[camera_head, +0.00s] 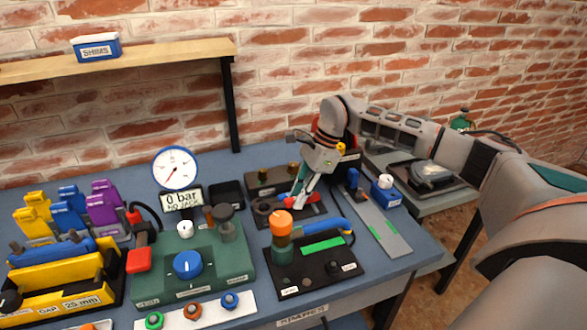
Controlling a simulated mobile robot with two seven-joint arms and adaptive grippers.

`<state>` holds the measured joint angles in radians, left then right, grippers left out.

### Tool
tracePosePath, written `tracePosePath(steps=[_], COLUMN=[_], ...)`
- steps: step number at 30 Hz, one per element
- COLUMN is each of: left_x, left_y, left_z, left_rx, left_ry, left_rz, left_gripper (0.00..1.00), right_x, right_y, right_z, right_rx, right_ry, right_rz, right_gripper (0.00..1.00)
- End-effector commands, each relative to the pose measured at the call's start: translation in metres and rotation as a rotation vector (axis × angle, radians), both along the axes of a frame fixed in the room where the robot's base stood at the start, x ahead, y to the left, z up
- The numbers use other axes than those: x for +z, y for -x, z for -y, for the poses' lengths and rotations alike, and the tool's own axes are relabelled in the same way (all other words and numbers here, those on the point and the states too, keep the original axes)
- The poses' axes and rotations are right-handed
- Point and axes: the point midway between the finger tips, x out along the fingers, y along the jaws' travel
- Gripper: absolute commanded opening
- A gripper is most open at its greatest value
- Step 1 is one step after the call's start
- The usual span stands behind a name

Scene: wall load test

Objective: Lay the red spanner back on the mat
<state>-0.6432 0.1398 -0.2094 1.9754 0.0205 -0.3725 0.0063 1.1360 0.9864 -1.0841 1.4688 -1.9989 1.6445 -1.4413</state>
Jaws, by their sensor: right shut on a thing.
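My right gripper (303,197) reaches in from the right, points down and is shut on a small red thing (290,198), which seems to be the red spanner; the fingers hide part of it. It is at or just above a dark board (318,212) at the back middle of the bench; I cannot tell whether it touches. In front lies a black mat (316,285) with an orange-topped tool (282,223), a blue-handled tool (325,226) and a green strip (323,244). I cannot tell which dark surface is the spanner's mat. My left gripper is not in view.
A green gauge block (240,285) with a blue knob and a dial (175,169) stands left of the mat. A yellow rack (70,292) is at far left. A grey strip (390,238) lies on the right. The brick wall and shelf (130,59) are behind.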

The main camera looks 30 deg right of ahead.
Motion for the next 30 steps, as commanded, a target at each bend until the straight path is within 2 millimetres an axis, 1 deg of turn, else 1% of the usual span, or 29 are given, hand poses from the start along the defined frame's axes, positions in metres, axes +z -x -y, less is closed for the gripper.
tracePosePath(steps=[24, 30], left_x=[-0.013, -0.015], left_y=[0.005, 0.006], left_z=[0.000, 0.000], left_rx=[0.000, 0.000], left_ry=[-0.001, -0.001], left_rz=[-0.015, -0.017], left_gripper=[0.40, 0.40], right_x=[-0.023, -0.026], right_y=[0.000, 0.000], right_z=[0.000, 0.001], right_rx=[-0.001, 0.000], right_ry=[0.000, 0.000], right_rz=[-0.001, 0.000], right_gripper=[0.00, 0.00])
